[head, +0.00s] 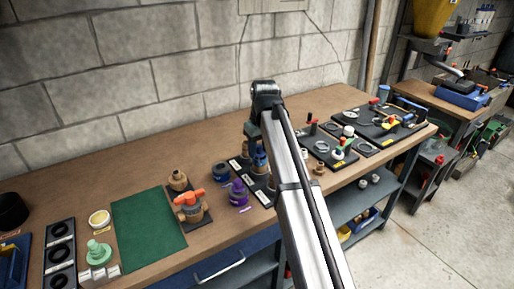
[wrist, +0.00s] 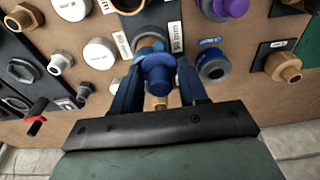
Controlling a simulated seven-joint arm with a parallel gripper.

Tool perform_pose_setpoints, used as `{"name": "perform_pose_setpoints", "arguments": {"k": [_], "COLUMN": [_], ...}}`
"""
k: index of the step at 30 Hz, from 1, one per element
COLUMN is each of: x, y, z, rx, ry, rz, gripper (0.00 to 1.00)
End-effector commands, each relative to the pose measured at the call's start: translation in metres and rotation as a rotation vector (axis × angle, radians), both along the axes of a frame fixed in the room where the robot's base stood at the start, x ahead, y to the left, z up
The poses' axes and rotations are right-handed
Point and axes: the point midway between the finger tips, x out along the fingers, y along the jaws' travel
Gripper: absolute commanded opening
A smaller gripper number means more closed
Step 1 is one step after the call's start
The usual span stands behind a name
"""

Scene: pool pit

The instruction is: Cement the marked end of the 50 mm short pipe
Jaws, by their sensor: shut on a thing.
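My gripper (wrist: 158,65) is shut on a blue capped piece (wrist: 157,72), which looks like the cement tin's lid or dauber. A small tan part (wrist: 160,102) shows below it; I cannot tell what it is. In the head view my gripper (head: 257,158) is low over the black stand, partly hidden by my arm. A grey-tan round end (wrist: 150,45), perhaps the short pipe, shows just behind the held piece; whether they touch is unclear, and no mark shows. A blue open-topped tin (wrist: 213,66) stands beside the stand; it also shows in the head view (head: 220,172).
A purple container (head: 238,193) stands close to the blue tin. An orange-handled valve (head: 190,204) and a tan fitting (head: 177,180) stand left of it. The green mat (head: 148,230) is bare. Boards with several fittings (head: 322,147) fill the bench's right side.

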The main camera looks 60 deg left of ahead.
Motion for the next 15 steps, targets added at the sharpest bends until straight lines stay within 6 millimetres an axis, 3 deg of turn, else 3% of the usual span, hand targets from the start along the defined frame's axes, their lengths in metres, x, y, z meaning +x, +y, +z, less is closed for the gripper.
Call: {"name": "perform_pose_setpoints", "arguments": {"k": [15], "x": [0.0098], "y": [-0.0049], "z": [0.0001], "rx": [0.000], "ry": [0.000], "rz": [-0.001], "gripper": [0.23]}}
